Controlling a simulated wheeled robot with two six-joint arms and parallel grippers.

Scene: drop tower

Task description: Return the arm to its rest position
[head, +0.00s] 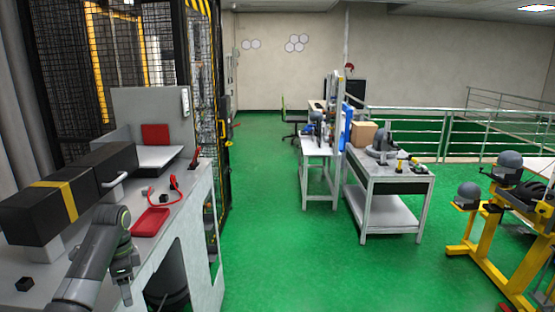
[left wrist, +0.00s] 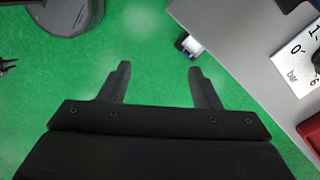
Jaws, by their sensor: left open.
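My left arm (head: 95,262) comes in at the lower left of the head view, beside the front edge of the white bench. In the left wrist view my left gripper (left wrist: 159,72) is open, with its two dark fingers apart and nothing between them. Green floor shows behind the fingers. In the head view the fingers cannot be made out clearly. My right gripper is in neither view.
The bench (head: 185,225) carries a black box with a yellow band (head: 62,196), a red tray (head: 151,222) and a small black cube (head: 24,284). A grey worktable (head: 400,180) and yellow stand (head: 490,255) are farther right. The green floor (head: 285,255) between is clear.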

